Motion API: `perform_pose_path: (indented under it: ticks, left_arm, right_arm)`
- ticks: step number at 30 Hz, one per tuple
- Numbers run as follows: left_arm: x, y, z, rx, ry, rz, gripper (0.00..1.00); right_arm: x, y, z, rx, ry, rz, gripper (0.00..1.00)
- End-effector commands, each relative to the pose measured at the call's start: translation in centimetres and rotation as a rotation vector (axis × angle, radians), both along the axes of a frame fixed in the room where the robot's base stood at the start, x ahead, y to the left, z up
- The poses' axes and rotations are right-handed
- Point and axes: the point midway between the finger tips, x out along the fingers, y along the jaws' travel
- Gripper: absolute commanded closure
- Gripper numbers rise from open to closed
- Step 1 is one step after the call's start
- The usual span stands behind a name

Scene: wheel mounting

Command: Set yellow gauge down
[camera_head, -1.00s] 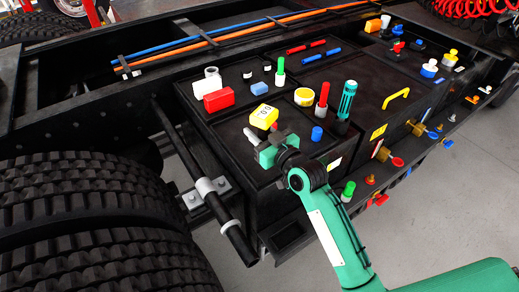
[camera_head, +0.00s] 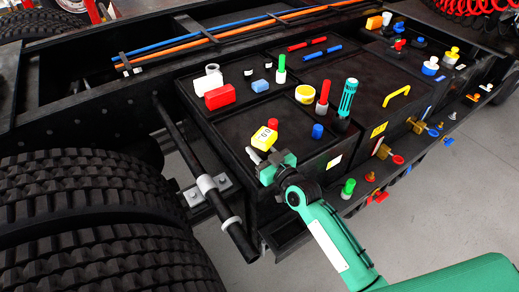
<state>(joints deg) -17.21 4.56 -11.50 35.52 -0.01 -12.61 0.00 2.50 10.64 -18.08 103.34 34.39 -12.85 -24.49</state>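The yellow gauge (camera_head: 264,137), a small block with a pale marked face, is at the near left of the black box tops in the head view. My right gripper (camera_head: 262,153) comes in from the lower right and is shut on its near side; one silver finger shows, and the other is mostly hidden. The gauge is over the near-left panel (camera_head: 235,125); I cannot tell whether it touches. A red knob (camera_head: 272,123) stands just behind it. My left gripper is not in view.
A red block (camera_head: 220,97) lies behind left. Panel left of the gauge is bare. A large tyre (camera_head: 90,220) is at lower left.

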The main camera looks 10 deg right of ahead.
Motion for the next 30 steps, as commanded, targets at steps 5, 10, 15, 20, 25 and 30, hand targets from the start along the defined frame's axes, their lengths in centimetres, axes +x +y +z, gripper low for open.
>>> perform_pose_path:
  ticks: [5,10,15,20,25,30]
  left_arm:
    - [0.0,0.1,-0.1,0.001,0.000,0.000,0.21]
    - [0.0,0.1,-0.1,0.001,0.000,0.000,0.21]
    - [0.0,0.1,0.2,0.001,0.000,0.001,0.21]
    - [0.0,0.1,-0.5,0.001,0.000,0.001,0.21]
    - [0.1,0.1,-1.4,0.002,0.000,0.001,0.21]
    - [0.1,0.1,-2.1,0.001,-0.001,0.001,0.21]
  right_arm:
    - [0.0,0.0,-0.2,-0.001,0.000,0.000,0.43]
    - [0.0,0.0,-0.2,0.000,0.001,0.000,0.43]
    - [0.0,0.0,0.2,0.001,0.000,0.000,0.43]
    - [-1.7,-0.8,-0.2,0.000,0.001,0.000,0.43]
    - [-4.8,-2.3,-0.3,-0.001,0.000,0.000,0.43]
    - [-7.8,-3.7,-0.2,-0.002,0.001,0.000,0.43]
